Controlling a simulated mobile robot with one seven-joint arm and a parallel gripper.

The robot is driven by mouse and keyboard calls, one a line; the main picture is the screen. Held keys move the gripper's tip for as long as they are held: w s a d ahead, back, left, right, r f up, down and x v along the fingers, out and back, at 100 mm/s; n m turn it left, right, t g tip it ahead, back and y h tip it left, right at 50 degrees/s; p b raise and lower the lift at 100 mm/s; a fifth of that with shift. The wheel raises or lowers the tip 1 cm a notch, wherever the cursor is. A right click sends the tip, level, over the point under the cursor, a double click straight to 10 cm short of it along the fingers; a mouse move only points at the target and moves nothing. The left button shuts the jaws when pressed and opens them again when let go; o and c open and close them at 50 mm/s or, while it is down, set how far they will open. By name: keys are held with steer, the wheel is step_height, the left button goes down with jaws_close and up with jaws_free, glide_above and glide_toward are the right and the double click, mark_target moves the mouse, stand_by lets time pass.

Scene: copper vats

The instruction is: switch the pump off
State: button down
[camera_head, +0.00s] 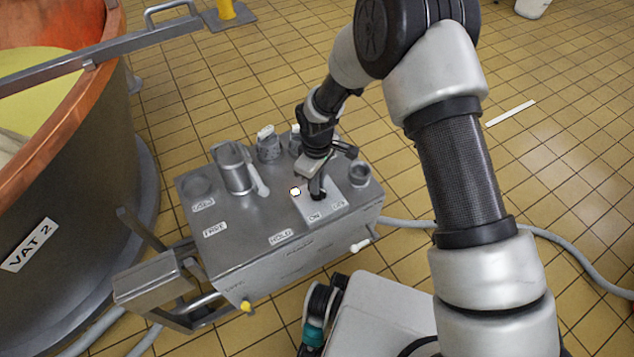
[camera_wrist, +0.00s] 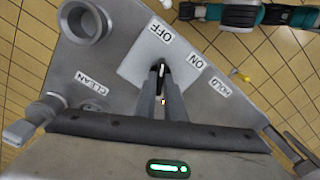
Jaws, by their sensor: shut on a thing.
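The pump switch (camera_wrist: 162,68) is a small dark lever on a pale square plate (camera_wrist: 135,68). The plate carries an OFF label (camera_wrist: 160,32) and an ON label (camera_wrist: 195,60). My gripper (camera_wrist: 162,88) is shut on the lever, its fingers pointing down at the plate. In the head view my gripper (camera_head: 318,190) is at the plate, just behind the ON label (camera_head: 315,217) and OFF label (camera_head: 338,204). A small lamp (camera_head: 295,190) glows at the plate's left corner. The fingers hide much of the lever, so I cannot tell which label it points to.
The switch sits on a grey metal bench (camera_head: 240,245) with a steel jug (camera_head: 233,168), small pots and an empty round holder (camera_head: 359,174). Copper VAT 2 (camera_head: 60,140) stands left. A grey hose (camera_head: 575,255) crosses the tiled floor at right.

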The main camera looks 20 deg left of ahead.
stand_by(0.3)
steer(key=c, duration=1.8)
jaws_free()
steer(key=shift+c, duration=0.2)
steer(key=shift+r, duration=0.1)
step_height(320, 180, up, 17)
steer(key=p, duration=0.4)
steer(key=shift+r, duration=0.15)
